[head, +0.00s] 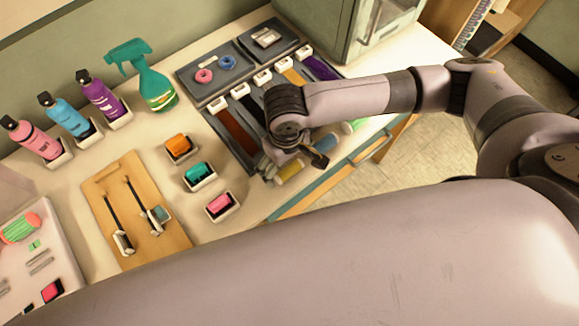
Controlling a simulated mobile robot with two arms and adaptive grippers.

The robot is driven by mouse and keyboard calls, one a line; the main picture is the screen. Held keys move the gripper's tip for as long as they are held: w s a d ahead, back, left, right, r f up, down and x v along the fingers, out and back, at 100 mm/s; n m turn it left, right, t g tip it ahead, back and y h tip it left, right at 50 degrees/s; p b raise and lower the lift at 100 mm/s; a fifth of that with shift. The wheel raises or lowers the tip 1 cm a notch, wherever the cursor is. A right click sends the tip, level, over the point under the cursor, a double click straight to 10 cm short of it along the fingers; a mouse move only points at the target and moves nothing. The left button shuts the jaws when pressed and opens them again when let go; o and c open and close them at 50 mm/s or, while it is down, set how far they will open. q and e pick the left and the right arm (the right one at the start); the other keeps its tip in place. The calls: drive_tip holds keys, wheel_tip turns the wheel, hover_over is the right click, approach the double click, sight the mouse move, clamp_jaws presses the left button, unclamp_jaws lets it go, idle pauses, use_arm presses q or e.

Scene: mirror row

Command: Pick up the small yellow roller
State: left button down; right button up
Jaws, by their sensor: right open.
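The small yellow roller (290,172) lies near the front edge of the counter, in front of the dark colour tray. It is partly hidden by my right gripper (293,161). My right gripper is open and points down just over the yellow roller, one finger to its left and one to its right. Whether the fingers touch it, I cannot tell. My left gripper is not in view.
A grey roller (325,142) and a green one (355,127) lie right of the yellow roller. Orange (179,146), teal (199,172) and pink (219,204) pieces sit in white holders to the left. Spray bottles (151,82) stand behind.

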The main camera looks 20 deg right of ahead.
drive_tip(key=shift+f, duration=0.4)
drive_tip(key=shift+c, duration=0.2)
drive_tip(key=c, duration=1)
drive_tip(key=shift+r, duration=0.1)
